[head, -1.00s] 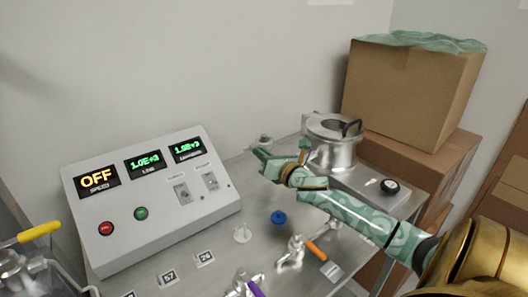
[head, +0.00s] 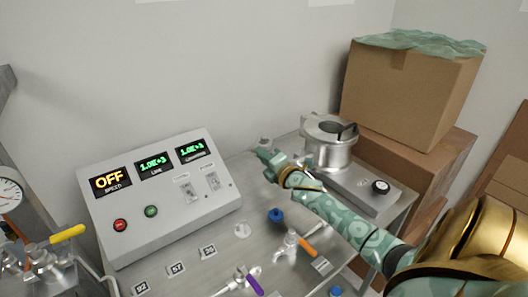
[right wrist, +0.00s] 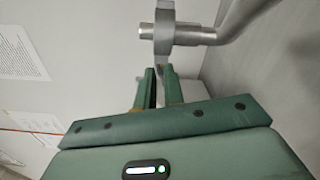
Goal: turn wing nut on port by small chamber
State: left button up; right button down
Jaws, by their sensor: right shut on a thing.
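The small metal chamber (head: 330,155) stands on a grey base at the back right of the bench. A small metal port (head: 265,143) stands to its left, close to the wall. My right gripper (head: 266,158) reaches in from the right, past the front of the chamber, to this port. In the right wrist view, my right gripper (right wrist: 158,84) is shut on a small part just below a grey clamp ring (right wrist: 164,28) on a metal pipe. This part is taken to be the wing nut; the fingers hide most of it. My left gripper is not in view.
A control box (head: 160,195) with lit displays stands at left. Valves with purple (head: 252,285) and orange (head: 309,247) handles and a blue knob (head: 276,215) are in front of my right arm. Cardboard boxes (head: 410,95) are stacked at the right.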

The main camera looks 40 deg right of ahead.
jog(key=shift+s+a+f+m+p, duration=0.1)
jog(key=shift+m+p, duration=1.4)
jog(key=shift+m, duration=1.9)
jog(key=shift+w+f+m+p, duration=0.1)
jog(key=shift+m+p, duration=1.35)
jog(key=shift+m, duration=1.95)
jog(key=shift+s+a+f+m+p, duration=0.1)
jog(key=shift+m+p, duration=1.4)
jog(key=shift+m, duration=1.9)
jog(key=c, duration=1.8)
grip_release()
